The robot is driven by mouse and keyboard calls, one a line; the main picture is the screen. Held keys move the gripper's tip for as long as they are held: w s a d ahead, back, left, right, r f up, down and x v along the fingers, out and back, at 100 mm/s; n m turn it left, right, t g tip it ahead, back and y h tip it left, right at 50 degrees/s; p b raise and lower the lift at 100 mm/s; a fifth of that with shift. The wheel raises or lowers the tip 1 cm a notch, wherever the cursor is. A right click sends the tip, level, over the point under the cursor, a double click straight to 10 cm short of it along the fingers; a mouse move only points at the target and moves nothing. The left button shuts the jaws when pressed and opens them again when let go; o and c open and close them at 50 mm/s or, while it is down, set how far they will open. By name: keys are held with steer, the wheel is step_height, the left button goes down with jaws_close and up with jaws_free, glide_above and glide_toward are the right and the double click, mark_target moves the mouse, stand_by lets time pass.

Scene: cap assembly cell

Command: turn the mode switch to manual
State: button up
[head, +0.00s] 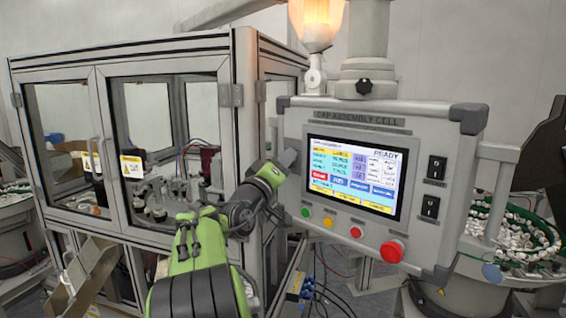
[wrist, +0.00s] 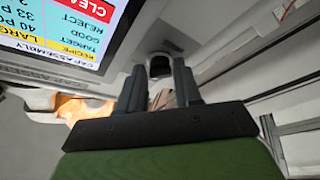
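The grey control panel (head: 440,265) carries a lit screen (head: 352,175) that reads READY. Two black switches, an upper one (head: 436,169) and a lower one (head: 430,207), sit right of the screen. Their labels are too small to read, so I cannot tell which is the mode switch or its setting. My gripper (head: 288,158) is at the panel's left edge, left of the screen and far from both switches. In the wrist view my gripper (wrist: 159,75) has its two fingers apart with nothing clearly held. Neither switch shows there; part of the screen (wrist: 75,25) does.
A handle bar (head: 496,195) stands at the panel's right. A glazed machine enclosure (head: 240,120) is at left.

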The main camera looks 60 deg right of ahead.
jaws_close()
steer(key=n+y+p, duration=0.1)
steer(key=n+y, duration=0.1)
steer(key=n, duration=0.3)
steer(key=r+n+y+p, duration=0.1)
steer(key=n+y, duration=0.1)
steer(key=n, duration=0.4)
steer(key=n+y+p, duration=0.2)
steer(key=n, duration=0.4)
steer(key=shift+r, duration=0.15)
stand_by(0.6)
